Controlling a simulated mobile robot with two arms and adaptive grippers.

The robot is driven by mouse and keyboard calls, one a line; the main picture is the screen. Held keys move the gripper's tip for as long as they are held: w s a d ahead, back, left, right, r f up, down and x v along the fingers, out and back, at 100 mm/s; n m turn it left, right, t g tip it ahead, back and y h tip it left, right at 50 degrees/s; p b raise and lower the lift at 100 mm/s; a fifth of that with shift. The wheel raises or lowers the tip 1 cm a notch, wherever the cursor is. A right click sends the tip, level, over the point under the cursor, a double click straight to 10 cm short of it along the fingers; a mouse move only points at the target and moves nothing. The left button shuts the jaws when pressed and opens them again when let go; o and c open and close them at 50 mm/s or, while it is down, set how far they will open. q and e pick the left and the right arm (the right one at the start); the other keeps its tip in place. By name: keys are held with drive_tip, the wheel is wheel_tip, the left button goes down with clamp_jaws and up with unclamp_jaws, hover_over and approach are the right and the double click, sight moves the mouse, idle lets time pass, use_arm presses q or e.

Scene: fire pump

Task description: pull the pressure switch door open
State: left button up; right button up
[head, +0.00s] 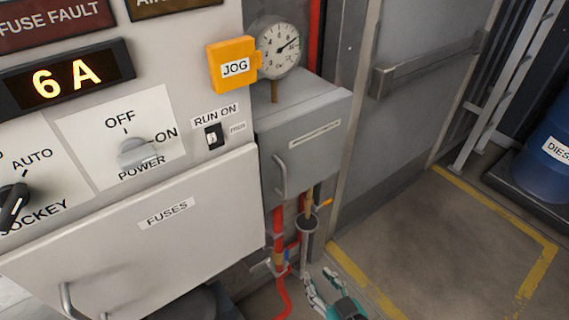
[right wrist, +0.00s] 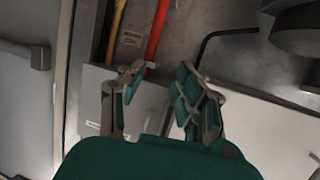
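The pressure switch door (head: 308,150) is the front of a grey box right of the panel, below the gauge. It looks shut, with a small label too blurred to read and a vertical bar handle (head: 281,176) at its lower left. My right gripper (head: 322,280) is below the box, near the bottom edge of the head view, apart from the handle. In the right wrist view its fingers (right wrist: 160,78) are spread with nothing between them. I cannot tell which surface lies behind them there. My left gripper is not in view.
The fuses door (head: 190,215) with its handle (head: 68,300) stands left of the box. Red pipes (head: 279,240) run below the box. A yellow JOG box (head: 232,66) and a pressure gauge (head: 278,48) sit above. Floor on the right is clear up to a blue drum (head: 552,150).

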wheel_tip(320, 180, up, 9)
drive_tip(key=t, duration=0.1)
drive_tip(key=t+y+p, duration=0.1)
drive_tip(key=t+y, duration=0.1)
approach(285, 181)
drive_tip(key=p+x, duration=0.4)
drive_tip(key=x, duration=0.5)
drive_tip(key=shift+w+a, duration=0.1)
drive_tip(key=shift+w, duration=0.2)
drive_tip(key=shift+w+a, duration=0.2)
drive_tip(key=shift+w, duration=0.25)
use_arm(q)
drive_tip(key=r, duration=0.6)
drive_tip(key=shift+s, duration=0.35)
use_arm(e)
clamp_jaws()
